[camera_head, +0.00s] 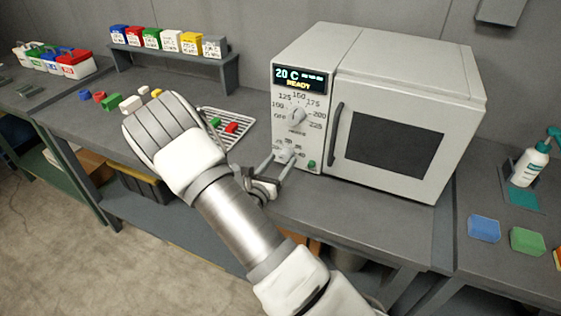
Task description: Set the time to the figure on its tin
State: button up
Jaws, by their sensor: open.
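The white oven (400,75) has a display (299,79) reading "20 C" with dashes beside it and "READY" below. Its upper dial (298,116) is ringed by OFF and figures from 100 to 225. The lower dial (286,154), with small unreadable marks, is partly hidden by my gripper (280,163). My gripper is open, its two fingers reaching to either side of that dial; I cannot tell if they touch it. Several labelled tins stand on a small shelf: blue, red, green, white (171,41), yellow (191,43) and grey (214,46). Their time figures are too small to read.
A green button (311,164) sits right of the lower dial. A wire rack (238,118) with green and red blocks lies left of the oven, close to my arm. Loose coloured blocks lie farther left. A pump bottle (530,163) and sponges (484,228) are at right.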

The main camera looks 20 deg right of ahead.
jog(key=shift+w+d, duration=0.15)
jog(key=shift+d, duration=0.05)
grip_shut()
dwell(0.3)
